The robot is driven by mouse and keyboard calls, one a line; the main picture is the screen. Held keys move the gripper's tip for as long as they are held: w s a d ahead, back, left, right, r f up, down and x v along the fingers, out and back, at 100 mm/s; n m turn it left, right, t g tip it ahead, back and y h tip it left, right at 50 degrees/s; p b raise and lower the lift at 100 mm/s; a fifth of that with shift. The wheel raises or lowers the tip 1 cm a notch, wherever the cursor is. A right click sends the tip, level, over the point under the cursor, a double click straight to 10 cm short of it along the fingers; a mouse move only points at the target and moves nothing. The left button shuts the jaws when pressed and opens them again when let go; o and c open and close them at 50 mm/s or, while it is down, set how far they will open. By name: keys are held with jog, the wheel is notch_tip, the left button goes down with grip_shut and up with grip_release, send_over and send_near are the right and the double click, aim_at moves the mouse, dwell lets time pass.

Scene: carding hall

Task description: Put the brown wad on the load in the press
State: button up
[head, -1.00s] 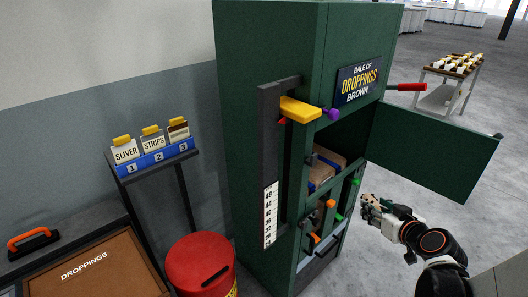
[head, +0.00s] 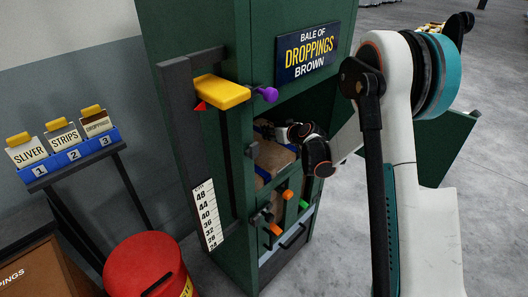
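The green press (head: 165,60) stands in the middle of the head view, with its sign reading "BALE OF DROPPINGS BROWN" (head: 306,52). Its door (head: 445,148) is swung open to the right. Inside the opening lies the brown load (head: 275,158), partly covered by my arm and the press front. My gripper (head: 264,128) reaches in from the right, above the load, just inside the opening. Its fingers are small, dark and partly hidden by the press frame, so I cannot tell whether they are shut. I cannot make out a separate brown wad.
A yellow handle (head: 221,91) and purple knob (head: 265,94) stick out of the press front above a height scale (head: 207,217). Orange and green latches (head: 287,196) sit lower down. A red drum (head: 145,268) and a card stand (head: 75,158) are at left.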

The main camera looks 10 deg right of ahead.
aim_at(272, 157)
notch_tip(272, 157, down, 9)
jog(key=b, duration=0.3)
jog(key=shift+f+b, duration=0.2)
jog(key=shift+b, duration=0.15)
jog(key=shift+f, duration=0.15)
jog(key=o, duration=1.1)
jog(key=shift+c, duration=0.2)
